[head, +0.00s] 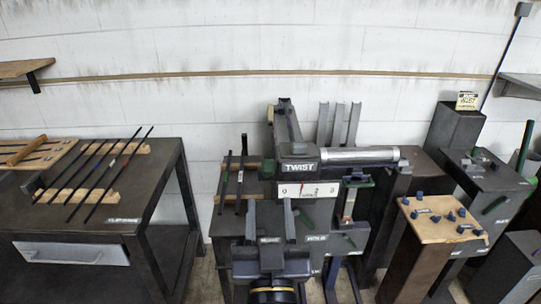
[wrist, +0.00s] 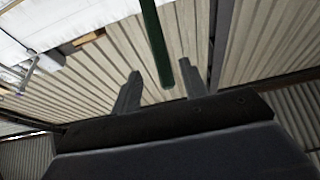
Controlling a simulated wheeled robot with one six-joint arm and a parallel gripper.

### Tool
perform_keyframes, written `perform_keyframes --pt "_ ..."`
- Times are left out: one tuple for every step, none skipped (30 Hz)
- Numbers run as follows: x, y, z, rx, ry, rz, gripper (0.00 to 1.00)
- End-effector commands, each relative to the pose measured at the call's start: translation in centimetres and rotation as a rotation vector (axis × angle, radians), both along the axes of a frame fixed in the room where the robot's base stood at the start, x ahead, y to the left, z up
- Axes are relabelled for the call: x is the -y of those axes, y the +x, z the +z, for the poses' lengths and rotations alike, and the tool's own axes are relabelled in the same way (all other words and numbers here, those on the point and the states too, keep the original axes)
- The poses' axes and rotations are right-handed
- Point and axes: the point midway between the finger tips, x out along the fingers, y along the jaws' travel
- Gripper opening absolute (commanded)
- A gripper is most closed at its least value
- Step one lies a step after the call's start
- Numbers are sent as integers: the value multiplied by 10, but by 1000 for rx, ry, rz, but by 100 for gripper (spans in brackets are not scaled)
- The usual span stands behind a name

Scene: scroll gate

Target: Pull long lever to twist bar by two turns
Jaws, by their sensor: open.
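The twist machine (head: 300,168) stands in the middle of the head view, with a TWIST label, a white dial (head: 308,191) and a silver cylinder (head: 358,155). My gripper (head: 271,217) is open in front of the machine, low in the head view. In the wrist view, a dark green rod (wrist: 155,45) reaches down toward the gap between my open fingers (wrist: 160,88). Its end shows between them, with no finger clearly touching it.
A dark table (head: 160,185) with several black bars (head: 100,170) on wooden racks stands at the left. A white wall is behind.

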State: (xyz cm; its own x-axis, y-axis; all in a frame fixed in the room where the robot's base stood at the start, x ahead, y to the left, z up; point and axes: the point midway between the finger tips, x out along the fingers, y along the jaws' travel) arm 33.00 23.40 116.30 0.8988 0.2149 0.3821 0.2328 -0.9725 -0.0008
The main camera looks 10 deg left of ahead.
Motion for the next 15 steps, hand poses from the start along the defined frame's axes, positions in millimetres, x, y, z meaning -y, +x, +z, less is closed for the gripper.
perform_keyframes --pt "-1 5 3 1 0 -4 42" --pt "-1 9 5 0 0 -4 42" --pt "-2 14 7 -1 -1 -5 42" --pt "-3 18 9 1 -1 -5 42" --pt "-4 22 11 1 0 -5 42" --pt "-6 28 14 0 -1 -5 42" --pt "-7 33 16 1 -1 -6 42" --pt "-8 38 18 0 -1 -6 42" --pt "-9 44 20 0 -1 -5 42" --pt "-10 49 23 1 0 -5 42" --pt "-12 54 25 1 -1 -5 42" --pt "-13 60 28 0 -2 -4 42" --pt "-14 65 30 1 0 -4 42" --pt "-15 68 31 1 0 -4 42" --pt "-17 73 33 0 -1 -3 42"
